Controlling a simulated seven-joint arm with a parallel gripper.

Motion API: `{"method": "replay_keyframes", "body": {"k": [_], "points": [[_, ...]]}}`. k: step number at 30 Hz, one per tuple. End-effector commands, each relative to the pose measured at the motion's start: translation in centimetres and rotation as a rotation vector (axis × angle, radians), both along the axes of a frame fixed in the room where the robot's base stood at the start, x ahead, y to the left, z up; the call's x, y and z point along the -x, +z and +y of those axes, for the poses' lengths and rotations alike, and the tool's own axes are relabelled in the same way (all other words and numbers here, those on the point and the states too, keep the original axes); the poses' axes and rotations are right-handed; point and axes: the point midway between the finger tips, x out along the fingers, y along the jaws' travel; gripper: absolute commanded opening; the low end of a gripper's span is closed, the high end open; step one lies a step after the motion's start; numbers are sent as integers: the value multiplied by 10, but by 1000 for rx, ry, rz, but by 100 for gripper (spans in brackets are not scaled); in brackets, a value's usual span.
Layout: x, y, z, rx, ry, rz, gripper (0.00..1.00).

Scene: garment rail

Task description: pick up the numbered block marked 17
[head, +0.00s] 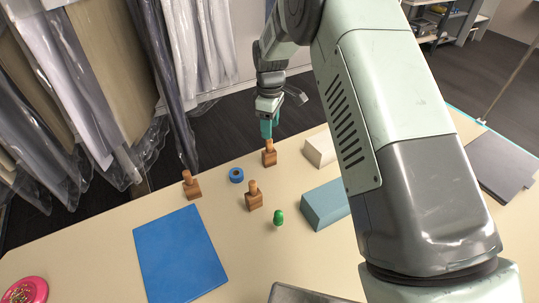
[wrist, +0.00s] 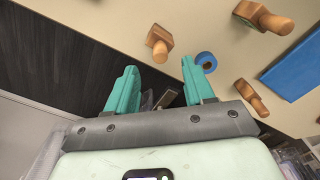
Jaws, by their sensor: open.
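Three wooden blocks with upright round pegs stand on the table; no number is readable on any. In the head view they are a left block (head: 192,190), a middle block (head: 254,202) and a far right block (head: 269,158). My gripper (head: 268,128) is just above and behind the far right block, partly edge-on. In the wrist view my gripper (wrist: 158,64) is open with nothing between its teal fingers. One wooden block (wrist: 159,40) lies just beyond the fingertips; two others (wrist: 266,19) (wrist: 252,97) are to the right.
A blue ring (head: 236,175) lies between the blocks. A small green object (head: 278,218), a teal box (head: 325,204) and a white box (head: 320,150) are to the right. A blue mat (head: 180,255) lies front left. Plastic-covered garments (head: 90,90) hang behind the table.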

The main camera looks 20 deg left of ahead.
Motion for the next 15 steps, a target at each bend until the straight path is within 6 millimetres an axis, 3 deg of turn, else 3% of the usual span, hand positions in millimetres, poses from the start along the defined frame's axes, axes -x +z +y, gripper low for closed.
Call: {"method": "replay_keyframes", "body": {"k": [15], "points": [[0, -68, 3, 1, -2, 1, 53]]}}
